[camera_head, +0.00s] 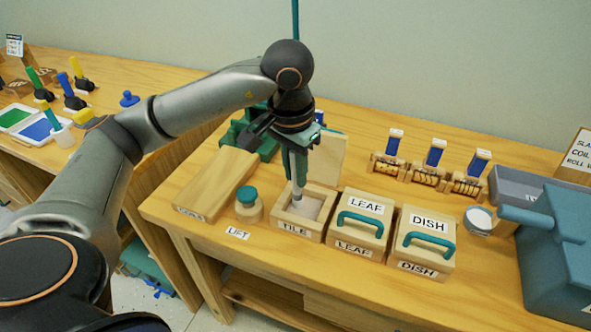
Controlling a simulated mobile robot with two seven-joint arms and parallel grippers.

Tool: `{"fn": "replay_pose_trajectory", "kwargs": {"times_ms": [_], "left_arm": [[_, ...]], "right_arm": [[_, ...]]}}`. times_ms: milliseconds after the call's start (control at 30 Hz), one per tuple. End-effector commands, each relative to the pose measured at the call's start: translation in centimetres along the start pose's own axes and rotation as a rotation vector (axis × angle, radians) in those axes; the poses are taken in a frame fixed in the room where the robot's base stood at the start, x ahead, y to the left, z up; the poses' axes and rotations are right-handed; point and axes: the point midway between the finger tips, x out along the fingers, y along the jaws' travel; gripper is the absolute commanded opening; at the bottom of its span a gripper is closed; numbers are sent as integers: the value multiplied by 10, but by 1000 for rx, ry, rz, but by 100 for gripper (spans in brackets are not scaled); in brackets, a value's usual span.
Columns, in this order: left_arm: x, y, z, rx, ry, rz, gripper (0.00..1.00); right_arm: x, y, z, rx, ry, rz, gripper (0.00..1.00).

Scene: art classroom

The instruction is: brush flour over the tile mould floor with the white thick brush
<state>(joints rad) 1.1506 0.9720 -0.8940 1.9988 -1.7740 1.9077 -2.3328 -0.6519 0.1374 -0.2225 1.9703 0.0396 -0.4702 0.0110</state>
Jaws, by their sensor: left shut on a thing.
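The tile mould (284,230) is an open wooden box labelled TILE near the table's front edge, with a pale, whitish floor. My left gripper (297,152) is above it, pointing down and shut on the white thick brush (298,176). The brush is nearly upright, with its lower end inside the mould. I cannot tell whether the tip touches the floor, and the upper part of the brush is hidden by the gripper. My right gripper is not in view.
Right of the mould stand lidded boxes labelled LEAF (362,230) and DISH (425,243) with teal handles. A wooden jar with a teal knob (247,201) and a board (212,184) are on the left. A small white-filled bowl (478,219) and large blue machine (555,262) are on the right.

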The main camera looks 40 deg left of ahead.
Motion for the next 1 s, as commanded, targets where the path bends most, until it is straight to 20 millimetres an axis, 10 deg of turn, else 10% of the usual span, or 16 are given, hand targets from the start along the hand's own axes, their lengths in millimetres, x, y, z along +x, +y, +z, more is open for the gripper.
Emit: {"fn": "replay_pose_trajectory", "kwargs": {"times_ms": [1000], "left_arm": [[2,25,-8,2,-1,1,0]], "right_arm": [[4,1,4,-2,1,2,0]]}}
